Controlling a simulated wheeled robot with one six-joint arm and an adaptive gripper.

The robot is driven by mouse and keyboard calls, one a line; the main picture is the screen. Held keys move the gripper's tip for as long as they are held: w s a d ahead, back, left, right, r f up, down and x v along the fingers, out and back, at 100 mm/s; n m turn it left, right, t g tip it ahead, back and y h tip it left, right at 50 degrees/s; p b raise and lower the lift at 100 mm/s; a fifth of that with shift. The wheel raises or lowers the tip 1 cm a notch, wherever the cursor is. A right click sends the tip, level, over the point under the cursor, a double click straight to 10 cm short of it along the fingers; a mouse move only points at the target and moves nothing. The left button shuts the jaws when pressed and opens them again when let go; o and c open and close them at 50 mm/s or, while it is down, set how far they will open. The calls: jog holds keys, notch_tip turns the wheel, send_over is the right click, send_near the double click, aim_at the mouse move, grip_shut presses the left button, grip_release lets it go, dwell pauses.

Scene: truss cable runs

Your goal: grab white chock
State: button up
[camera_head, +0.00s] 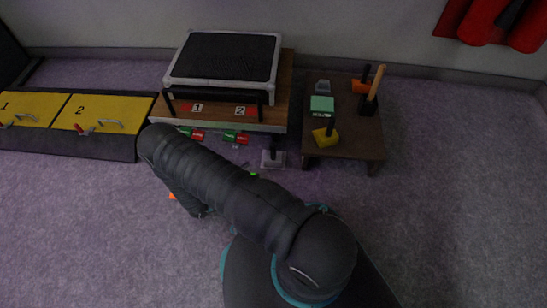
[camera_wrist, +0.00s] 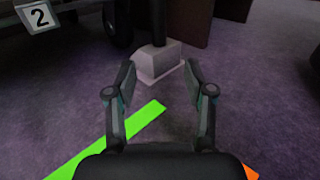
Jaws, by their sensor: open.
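The white chock (camera_wrist: 156,64) sits on the purple carpet straight ahead in the wrist view, with a dark upright post rising from it. In the head view the white chock (camera_head: 273,160) stands on the floor at the front right of the wooden bench. My gripper (camera_wrist: 159,75) is open and empty. I cannot tell the exact gap to the chock. In the head view my arm hides most of the gripper.
A wooden bench (camera_head: 284,92) with a black-topped box stands behind the chock. Right of it is a low brown table (camera_head: 345,146) with a yellow block (camera_head: 326,138) and a green block (camera_head: 322,104). A bright green strip (camera_wrist: 105,142) lies below the left finger. Carpet at the right is clear.

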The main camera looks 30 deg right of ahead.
aim_at(271, 157)
jog(key=d, duration=0.4)
jog(key=w+d, duration=0.1)
jog(key=d, duration=0.2)
jog(key=w+d, duration=0.1)
jog(key=d, duration=0.3)
jog(key=shift+w+d+f+b, duration=0.15)
jog(key=shift+w+d+b, duration=0.05)
jog(key=shift+d+b, duration=0.15)
grip_shut()
